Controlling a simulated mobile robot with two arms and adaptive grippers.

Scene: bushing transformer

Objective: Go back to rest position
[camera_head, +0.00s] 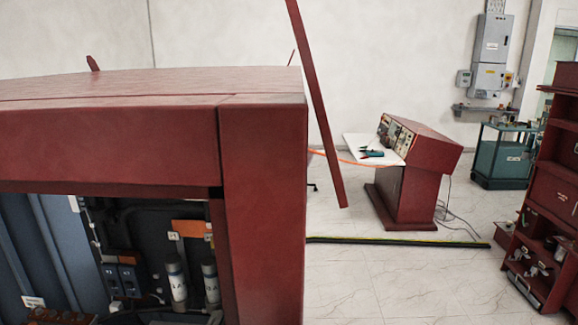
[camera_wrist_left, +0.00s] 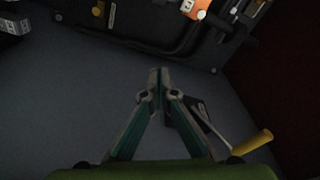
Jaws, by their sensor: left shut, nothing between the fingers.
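My left gripper (camera_wrist_left: 158,75) shows in the left wrist view with its fingertips together and nothing between them. It is in front of a dark grey-blue surface inside the red cabinet (camera_head: 262,200). A dark object with a metal rod and a yellow end (camera_wrist_left: 252,142) lies just right of and behind the fingers. In the head view I cannot clearly make out the left gripper; the cabinet front hides much of the inside. My right gripper is in neither view.
The cabinet's open front shows grey cylinders (camera_head: 177,282), blue switches (camera_head: 122,280) and an orange plate (camera_head: 190,228). Its red frame bounds the opening. A red console (camera_head: 412,180), a teal cart (camera_head: 502,155) and a red shelf unit (camera_head: 555,200) stand to the right.

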